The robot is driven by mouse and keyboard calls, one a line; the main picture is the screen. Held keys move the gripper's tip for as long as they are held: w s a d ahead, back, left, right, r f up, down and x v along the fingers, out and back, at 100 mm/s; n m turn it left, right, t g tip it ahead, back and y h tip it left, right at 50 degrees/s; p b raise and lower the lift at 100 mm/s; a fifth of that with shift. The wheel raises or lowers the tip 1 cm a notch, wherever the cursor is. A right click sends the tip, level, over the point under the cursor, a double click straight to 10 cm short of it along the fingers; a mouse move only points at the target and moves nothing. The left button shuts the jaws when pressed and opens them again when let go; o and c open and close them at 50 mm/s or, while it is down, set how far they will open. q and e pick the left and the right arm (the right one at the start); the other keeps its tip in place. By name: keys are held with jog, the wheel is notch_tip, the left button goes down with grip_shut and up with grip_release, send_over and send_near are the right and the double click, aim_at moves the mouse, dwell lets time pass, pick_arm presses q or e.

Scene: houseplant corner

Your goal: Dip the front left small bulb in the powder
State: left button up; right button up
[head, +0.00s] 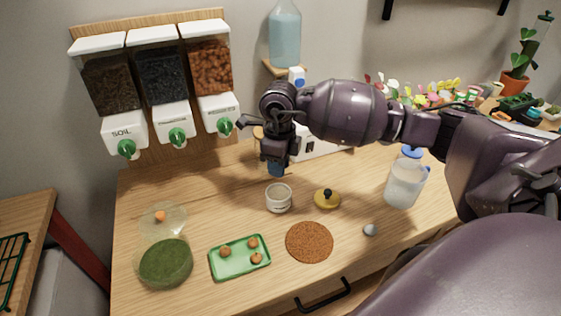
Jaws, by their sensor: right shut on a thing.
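My right gripper (277,170) points down above and a little behind the white jar (279,204). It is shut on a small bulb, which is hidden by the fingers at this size. The jar stands open on the wooden table; its contents look pale. A yellow lid with a black knob (327,199) lies to the jar's right. The green tray (219,272) holds three brown bulbs: back left (225,252), back right (253,243) and front right (257,259). The tray's front left spot is empty. My left gripper is out of view.
A round brown mat (310,242) lies right of the tray. A bowl of green material (166,263) stands at left. A blue-capped jug (405,180) and a small grey thing (370,230) are at right. Dispensers (173,119) hang on the wall behind.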

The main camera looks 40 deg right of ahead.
aim_at(278, 195)
jog(key=shift+w, duration=0.2)
jog(key=shift+s+a+m, duration=0.1)
jog(key=shift+s+m, duration=0.15)
jog(key=shift+m, duration=0.05)
jog(key=shift+f, duration=0.25)
jog(key=shift+f+b, duration=1.1)
jog(key=shift+f, duration=0.85)
jog(key=shift+w+f+b, duration=0.1)
jog(key=shift+f+b, duration=0.3)
jog(key=shift+f, duration=0.35)
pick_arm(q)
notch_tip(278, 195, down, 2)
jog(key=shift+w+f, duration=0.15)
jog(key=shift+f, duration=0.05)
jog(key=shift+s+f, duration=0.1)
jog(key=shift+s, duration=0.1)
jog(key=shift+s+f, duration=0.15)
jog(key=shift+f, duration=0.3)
pick_arm(e)
jog(key=shift+f, duration=0.6)
